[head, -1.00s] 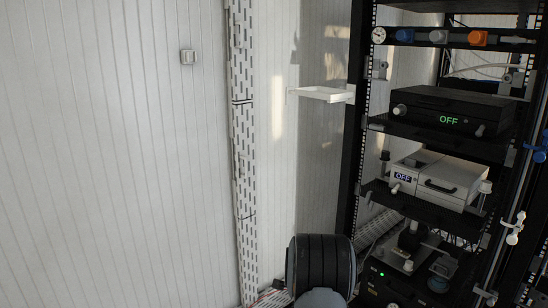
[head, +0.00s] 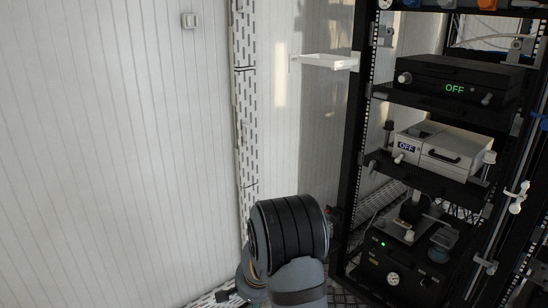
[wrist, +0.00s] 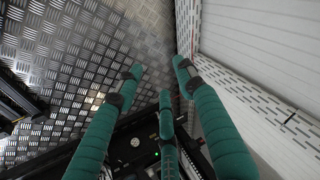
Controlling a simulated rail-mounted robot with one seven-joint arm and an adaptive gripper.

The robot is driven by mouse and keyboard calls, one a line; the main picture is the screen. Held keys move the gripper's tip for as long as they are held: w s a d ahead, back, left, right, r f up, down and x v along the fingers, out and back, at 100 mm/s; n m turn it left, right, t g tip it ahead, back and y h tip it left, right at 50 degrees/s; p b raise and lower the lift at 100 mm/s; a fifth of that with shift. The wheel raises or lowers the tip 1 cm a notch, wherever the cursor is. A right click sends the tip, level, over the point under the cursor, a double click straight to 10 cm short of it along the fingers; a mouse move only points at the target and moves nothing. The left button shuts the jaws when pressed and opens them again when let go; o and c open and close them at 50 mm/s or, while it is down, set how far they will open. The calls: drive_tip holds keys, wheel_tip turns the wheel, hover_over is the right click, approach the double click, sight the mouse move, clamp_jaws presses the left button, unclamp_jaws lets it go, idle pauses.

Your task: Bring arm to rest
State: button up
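My gripper (wrist: 160,80) shows in the wrist view with its green padded fingers spread apart. Nothing is between the fingertips. It points down toward the metal tread-plate floor (wrist: 75,45), with the white wall to the right. In the head view my arm (head: 290,240) is bent low at the bottom centre, left of the equipment rack (head: 353,170). The gripper itself cannot be made out there.
The rack holds a black box reading OFF (head: 460,82), a white box reading OFF (head: 440,148) and a lower unit with a green light (head: 395,272). A white wall bracket (head: 328,61) juts out left of the rack.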

drive_tip(key=s+a+f+n+g+b, duration=0.1)
drive_tip(key=s+a+f+n+b, duration=0.1)
drive_tip(key=s, duration=0.5)
drive_tip(key=s+a+f+n+g+b, duration=0.2)
drive_tip(key=s+a+f+n+b, duration=0.1)
drive_tip(key=s, duration=0.4)
drive_tip(key=shift+s+f+n+y+b, duration=0.3)
drive_tip(key=shift+f+n+b, duration=0.35)
drive_tip(key=shift+n, duration=0.75)
